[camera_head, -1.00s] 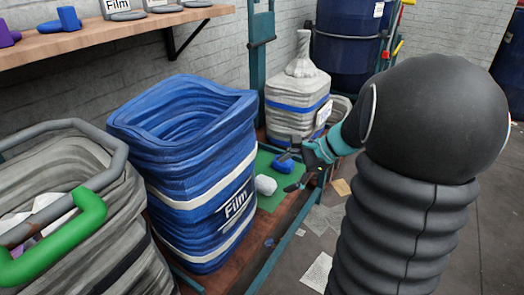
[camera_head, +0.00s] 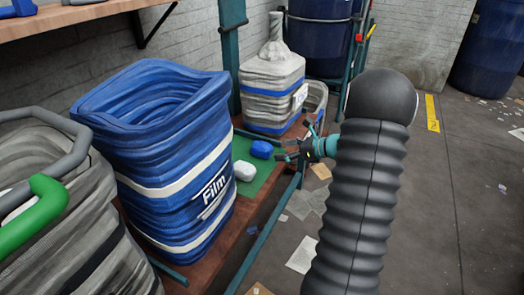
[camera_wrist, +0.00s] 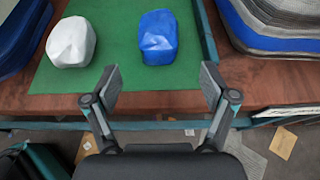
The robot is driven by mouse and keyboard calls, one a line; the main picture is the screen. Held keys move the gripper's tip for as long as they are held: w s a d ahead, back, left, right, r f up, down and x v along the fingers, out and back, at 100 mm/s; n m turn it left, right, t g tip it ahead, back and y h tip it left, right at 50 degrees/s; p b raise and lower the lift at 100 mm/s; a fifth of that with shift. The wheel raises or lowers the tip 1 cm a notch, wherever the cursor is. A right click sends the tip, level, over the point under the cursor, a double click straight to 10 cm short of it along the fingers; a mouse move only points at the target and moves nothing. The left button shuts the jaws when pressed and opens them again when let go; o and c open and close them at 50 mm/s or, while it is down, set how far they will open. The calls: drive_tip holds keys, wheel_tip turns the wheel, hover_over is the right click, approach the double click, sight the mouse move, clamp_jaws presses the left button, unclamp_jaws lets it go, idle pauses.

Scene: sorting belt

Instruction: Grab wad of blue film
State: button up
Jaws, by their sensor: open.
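The wad of blue film (camera_head: 262,149) lies on the green mat (camera_head: 241,176), behind a white wad (camera_head: 245,171) in the head view. In the wrist view the blue wad (camera_wrist: 158,37) sits ahead of my gripper (camera_wrist: 157,85), between the lines of its two fingers and beyond their tips. The white wad (camera_wrist: 71,42) lies to its left, apart from it. My gripper (camera_head: 289,149) is open and empty, at the right edge of the mat in the head view. It does not touch the blue wad.
A large blue bin marked Film (camera_head: 160,150) stands left of the mat. A grey bin with a blue band (camera_head: 272,85) stands behind it. A teal rail (camera_head: 268,235) runs along the wooden bench's front edge. Paper scraps (camera_head: 301,254) lie on the floor.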

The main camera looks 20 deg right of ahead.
sight(272, 150)
drive_tip(key=shift+x, duration=3.7)
drive_tip(key=c, duration=0.9)
